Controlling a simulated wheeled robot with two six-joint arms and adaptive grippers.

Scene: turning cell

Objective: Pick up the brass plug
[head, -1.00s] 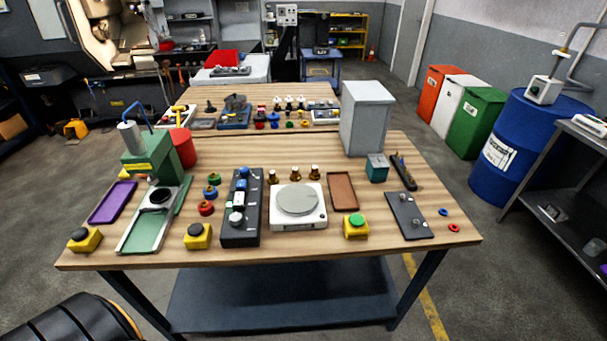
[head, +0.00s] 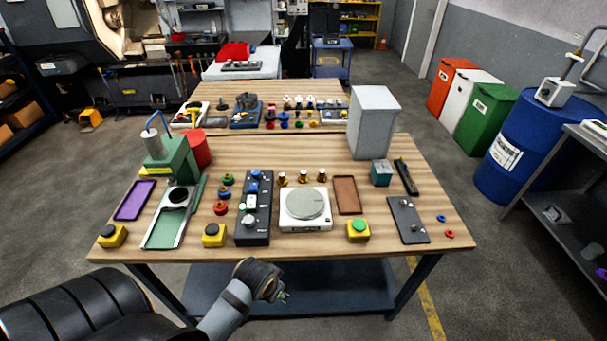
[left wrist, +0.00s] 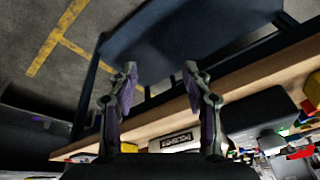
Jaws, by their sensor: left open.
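Three small brass-coloured pieces with dark parts stand in a row behind the white scale: a left one (head: 282,179), a middle one (head: 305,177) and a right one (head: 319,175). They are too small to tell which is the brass plug. My left gripper (head: 283,297) is in front of the table's front edge, well short of these pieces. In the left wrist view my left gripper (left wrist: 160,76) has its two fingers apart with nothing between them. My right gripper is not in view.
The white scale (head: 306,222) stands between the black control box (head: 253,240) and a brown tray (head: 347,195). A green-buttoned yellow box (head: 358,232) is at the front. A grey cabinet (head: 372,125) stands behind. The wooden tabletop (head: 290,252) is bare along its front edge.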

